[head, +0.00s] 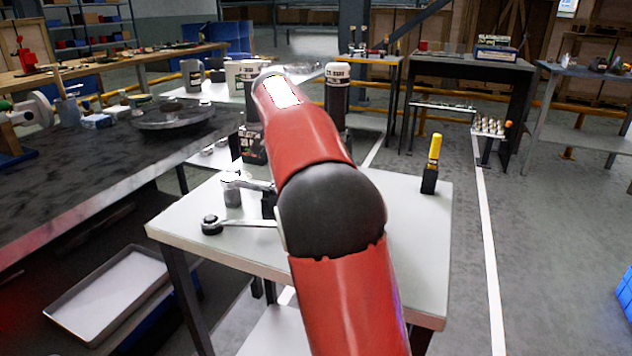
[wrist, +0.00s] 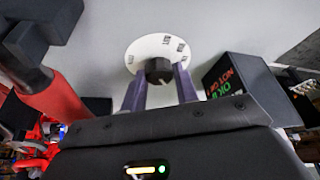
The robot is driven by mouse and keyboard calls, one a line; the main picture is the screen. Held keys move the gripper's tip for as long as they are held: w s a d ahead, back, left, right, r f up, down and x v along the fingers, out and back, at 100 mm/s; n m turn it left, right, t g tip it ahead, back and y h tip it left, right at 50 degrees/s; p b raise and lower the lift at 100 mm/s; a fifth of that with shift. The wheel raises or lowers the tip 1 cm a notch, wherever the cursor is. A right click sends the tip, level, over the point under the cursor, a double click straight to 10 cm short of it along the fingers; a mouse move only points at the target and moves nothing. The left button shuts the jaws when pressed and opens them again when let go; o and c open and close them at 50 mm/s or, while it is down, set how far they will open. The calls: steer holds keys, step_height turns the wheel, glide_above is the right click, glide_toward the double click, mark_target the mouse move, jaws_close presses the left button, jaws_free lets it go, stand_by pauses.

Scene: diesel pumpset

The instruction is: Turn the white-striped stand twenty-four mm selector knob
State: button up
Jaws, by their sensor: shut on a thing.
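The selector knob (wrist: 158,73) is a small dark cylinder in the wrist view, in front of a white round dial (wrist: 144,50) with small dark labels around its rim. My gripper (wrist: 160,80) has its two purple-grey fingers on either side of the knob, shut on it. The knob's stripe is too small to make out clearly, so its setting cannot be told. In the head view my red arm reaches over the white table and hides the knob, dial and gripper.
A black box (wrist: 238,88) with red and green lettering stands close right of my gripper in the wrist view. In the head view, a ratchet (head: 245,223), a grey socket (head: 232,191) and a yellow-topped black object (head: 432,165) are on the white table (head: 415,240).

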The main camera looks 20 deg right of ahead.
steer(key=o, duration=1)
steer(key=v, duration=0.8)
